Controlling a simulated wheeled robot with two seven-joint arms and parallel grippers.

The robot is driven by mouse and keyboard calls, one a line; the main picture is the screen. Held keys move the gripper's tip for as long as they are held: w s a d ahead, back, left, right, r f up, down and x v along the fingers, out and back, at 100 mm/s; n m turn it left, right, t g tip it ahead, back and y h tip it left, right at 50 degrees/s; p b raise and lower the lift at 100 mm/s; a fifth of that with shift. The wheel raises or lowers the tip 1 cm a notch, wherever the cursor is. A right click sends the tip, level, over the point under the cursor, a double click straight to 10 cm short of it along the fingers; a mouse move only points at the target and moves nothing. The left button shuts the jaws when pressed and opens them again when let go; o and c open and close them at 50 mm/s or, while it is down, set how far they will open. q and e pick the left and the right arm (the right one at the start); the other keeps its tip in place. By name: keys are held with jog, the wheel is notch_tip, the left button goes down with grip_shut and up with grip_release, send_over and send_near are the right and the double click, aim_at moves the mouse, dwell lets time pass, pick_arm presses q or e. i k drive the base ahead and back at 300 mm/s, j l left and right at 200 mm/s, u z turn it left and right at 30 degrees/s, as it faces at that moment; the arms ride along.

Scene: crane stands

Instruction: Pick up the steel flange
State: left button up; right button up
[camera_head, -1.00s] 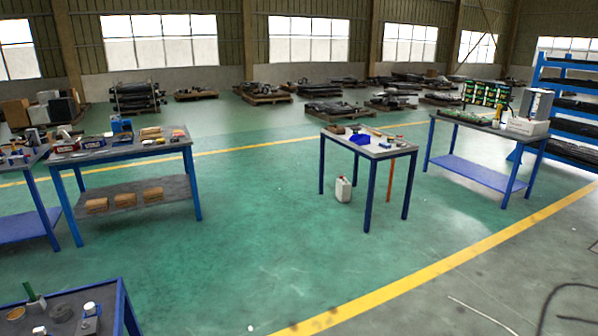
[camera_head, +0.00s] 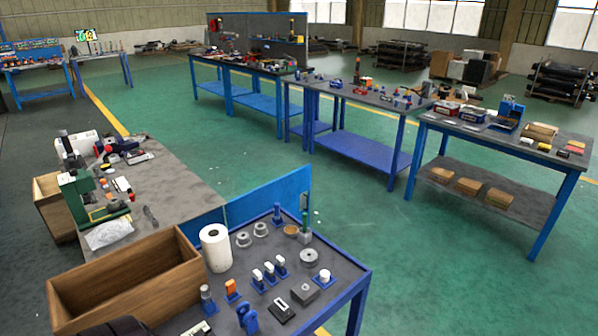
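Several round grey metal pieces lie on the dark top of the near blue-framed table (camera_head: 340,268). Two flange-like pieces with raised hubs, one (camera_head: 243,239) and another (camera_head: 261,229), sit side by side right of a white paper roll (camera_head: 215,248). A wider, flatter grey disc (camera_head: 310,257) lies further right, in front of a green-and-grey upright item (camera_head: 304,232). I cannot tell for certain which of these is the steel flange. Neither of my grippers is in view.
An open wooden crate (camera_head: 125,275) stands left of the paper roll. Small blue, white and orange items crowd the near tabletop. A cluttered bench (camera_head: 175,178) extends behind the crate. Blue-legged tables (camera_head: 500,150) stand beyond. Green floor (camera_head: 400,260) is clear to the right.

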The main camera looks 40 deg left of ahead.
aim_at(308, 257)
jog(key=i+l+u, duration=0.1)
jog(key=u, duration=0.3)
jog(key=i+l+u, duration=0.2)
jog(key=u, duration=0.25)
jog(key=i+l+u, duration=0.25)
jog(key=u, duration=0.15)
jog(key=i+l+u, duration=0.15)
jog(key=l+u, duration=0.3)
jog(key=i+l+u, duration=0.1)
jog(key=u, duration=0.3)
jog(key=l+u, duration=0.45)
